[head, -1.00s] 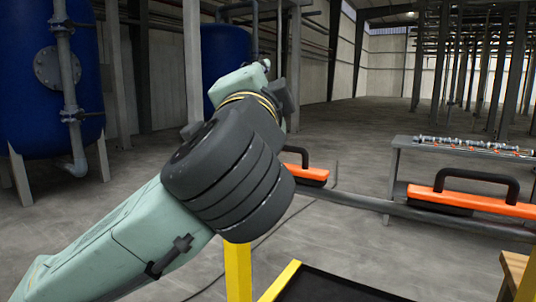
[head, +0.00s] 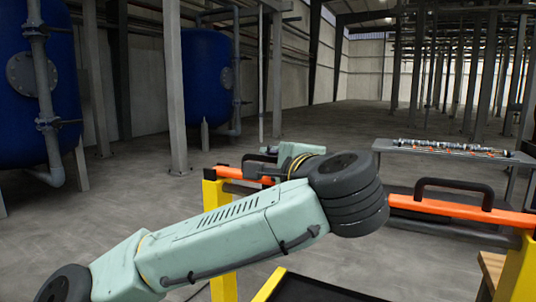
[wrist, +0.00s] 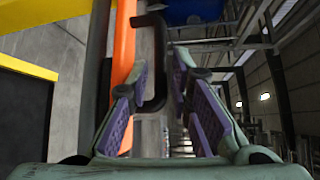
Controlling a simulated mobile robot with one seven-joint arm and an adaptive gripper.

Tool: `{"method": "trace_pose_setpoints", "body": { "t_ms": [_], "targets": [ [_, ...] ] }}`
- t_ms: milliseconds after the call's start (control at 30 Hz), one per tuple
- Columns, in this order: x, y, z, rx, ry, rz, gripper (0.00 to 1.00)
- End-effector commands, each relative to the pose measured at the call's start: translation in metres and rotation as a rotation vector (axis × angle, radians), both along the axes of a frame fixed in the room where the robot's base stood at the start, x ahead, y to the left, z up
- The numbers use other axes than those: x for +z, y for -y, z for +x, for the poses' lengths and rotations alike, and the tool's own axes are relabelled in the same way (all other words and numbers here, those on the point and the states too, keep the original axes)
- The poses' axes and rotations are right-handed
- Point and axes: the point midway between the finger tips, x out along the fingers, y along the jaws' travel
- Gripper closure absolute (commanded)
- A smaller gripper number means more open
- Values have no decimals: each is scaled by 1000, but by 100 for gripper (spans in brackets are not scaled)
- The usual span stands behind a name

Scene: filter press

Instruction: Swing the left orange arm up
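The left orange arm (head: 228,172) lies about level from the top of the yellow post, mostly hidden behind my arm in the head view. In the wrist view, the orange arm (wrist: 124,45) runs up the picture, with its black handle (wrist: 158,50) on its right. My gripper (wrist: 150,82) is open, its purple-padded fingers spread. The handle shows between the fingers, beyond or level with their tips; I see no clear contact. The left finger overlaps the orange arm in the picture. In the head view, my gripper is largely hidden by my wrist.
A second orange arm (head: 440,207) with a black handle (head: 455,187) lies at the right. Yellow posts (head: 217,225) and a yellow-edged dark tray (head: 320,290) are close by. A grey table (head: 440,151) with metal parts stands behind. Blue tanks stand at left.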

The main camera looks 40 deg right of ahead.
Motion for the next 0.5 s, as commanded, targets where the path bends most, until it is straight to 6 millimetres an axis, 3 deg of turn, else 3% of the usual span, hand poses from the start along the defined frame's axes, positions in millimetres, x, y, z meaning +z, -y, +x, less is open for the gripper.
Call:
{"method": "trace_pose_setpoints", "body": {
  "t_ms": [233,500],
  "targets": [
    [-3,11,29,2,0,1,80],
    [-5,14,36,1,1,0,80]
  ]
}}
